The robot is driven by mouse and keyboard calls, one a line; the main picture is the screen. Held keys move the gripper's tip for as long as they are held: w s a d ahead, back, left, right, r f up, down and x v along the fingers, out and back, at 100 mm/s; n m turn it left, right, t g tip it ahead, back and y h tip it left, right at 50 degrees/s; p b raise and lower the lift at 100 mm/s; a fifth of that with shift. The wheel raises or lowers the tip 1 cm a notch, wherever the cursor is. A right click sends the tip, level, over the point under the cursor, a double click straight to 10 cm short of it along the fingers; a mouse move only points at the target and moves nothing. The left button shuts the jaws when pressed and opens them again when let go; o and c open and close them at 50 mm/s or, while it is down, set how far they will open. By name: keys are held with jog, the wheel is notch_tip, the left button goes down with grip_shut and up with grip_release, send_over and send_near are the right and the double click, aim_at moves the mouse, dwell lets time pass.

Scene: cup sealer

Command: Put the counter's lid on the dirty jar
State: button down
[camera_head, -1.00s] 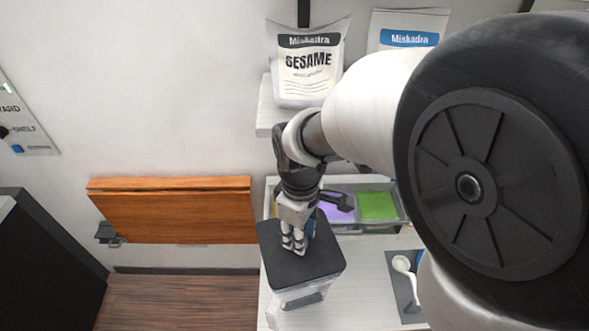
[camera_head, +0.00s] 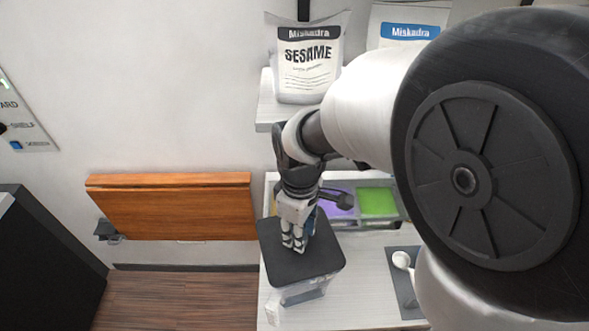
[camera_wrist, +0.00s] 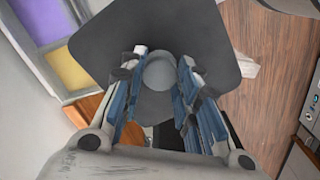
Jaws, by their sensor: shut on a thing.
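The lid (camera_head: 318,262) is a dark grey rounded square lying about level over a clear jar (camera_head: 303,290) at the front left of the counter. In the wrist view the lid (camera_wrist: 95,45) shows from above with a round grey knob (camera_wrist: 159,72) in its middle. My gripper (camera_head: 293,246) points down at the lid's middle. In the wrist view its blue-grey fingers (camera_wrist: 163,66) stand on either side of the knob, shut on it. The lid hides the jar's rim, so I cannot tell whether the lid touches it. Dirt in the jar is too small to tell.
Behind the lid is a tray with purple (camera_head: 338,204) and green (camera_head: 377,202) contents. A white spoon (camera_head: 402,261) lies on a grey mat to the right. Sesame bag (camera_head: 309,62) stands on a shelf above. A wooden fold-down panel (camera_head: 170,212) is at left.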

jog(key=shift+f, duration=0.35)
dwell(0.5)
jog(key=c, duration=1.1)
grip_release()
jog(key=shift+o, duration=0.3)
jog(key=o, duration=0.4)
jog(key=shift+r, duration=0.1)
jog(key=shift+r+p, duration=2.6)
jog(key=shift+r, duration=0.85)
